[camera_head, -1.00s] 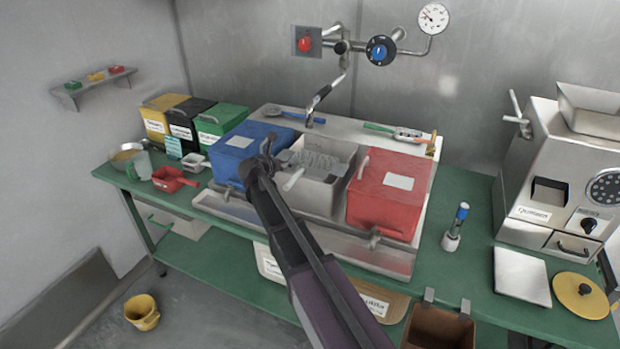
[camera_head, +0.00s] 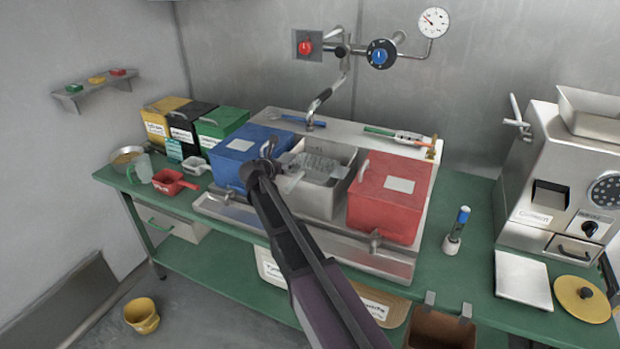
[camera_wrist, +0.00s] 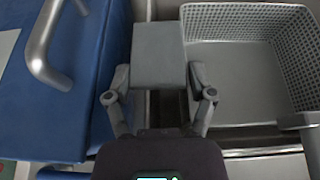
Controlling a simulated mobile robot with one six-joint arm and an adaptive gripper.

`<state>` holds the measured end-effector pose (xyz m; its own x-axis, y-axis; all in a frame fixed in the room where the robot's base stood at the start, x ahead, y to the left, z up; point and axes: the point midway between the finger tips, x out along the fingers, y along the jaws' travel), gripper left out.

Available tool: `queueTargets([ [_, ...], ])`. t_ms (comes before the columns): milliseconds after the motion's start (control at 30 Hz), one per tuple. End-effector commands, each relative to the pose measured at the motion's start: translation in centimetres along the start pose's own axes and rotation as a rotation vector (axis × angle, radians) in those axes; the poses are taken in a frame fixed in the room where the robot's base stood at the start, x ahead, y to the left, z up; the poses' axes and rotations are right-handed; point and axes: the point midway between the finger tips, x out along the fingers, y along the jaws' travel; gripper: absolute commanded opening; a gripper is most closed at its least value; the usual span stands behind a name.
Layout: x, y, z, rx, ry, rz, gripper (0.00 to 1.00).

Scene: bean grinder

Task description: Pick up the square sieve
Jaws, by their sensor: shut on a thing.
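The square sieve (camera_head: 314,168) is a grey perforated basket at the middle basin (camera_head: 322,200), between the blue box and the red box. In the wrist view the sieve (camera_wrist: 232,75) fills the upper right, with its meshed walls and flat floor showing. Its flat grey handle (camera_wrist: 158,55) reaches back between my two fingers. My gripper (camera_wrist: 162,82) is shut on this handle. In the head view my gripper (camera_head: 268,165) is at the left side of the sieve, partly hidden by my arm. The sieve looks level and overlaps the basin's opening.
The blue box (camera_head: 240,150) with its handle stands close left of my gripper. The red box (camera_head: 390,195) stands right of the basin. A tap (camera_head: 322,97) hangs behind. A blue-handled tool (camera_head: 300,120) lies on the back ledge.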

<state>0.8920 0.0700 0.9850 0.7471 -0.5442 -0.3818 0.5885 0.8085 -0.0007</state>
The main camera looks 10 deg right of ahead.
Motion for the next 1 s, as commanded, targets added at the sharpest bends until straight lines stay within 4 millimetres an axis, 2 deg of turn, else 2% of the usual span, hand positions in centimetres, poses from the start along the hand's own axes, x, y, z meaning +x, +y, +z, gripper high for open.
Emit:
queueTargets([
  [467,-0.3,0.0,0.7,0.0,0.0,0.0,0.1],
  [667,-0.8,0.0,1.9,-0.001,0.0,0.0,0.1],
  [1000,-2.2,0.0,5.2,-0.001,0.0,0.001,0.1],
])
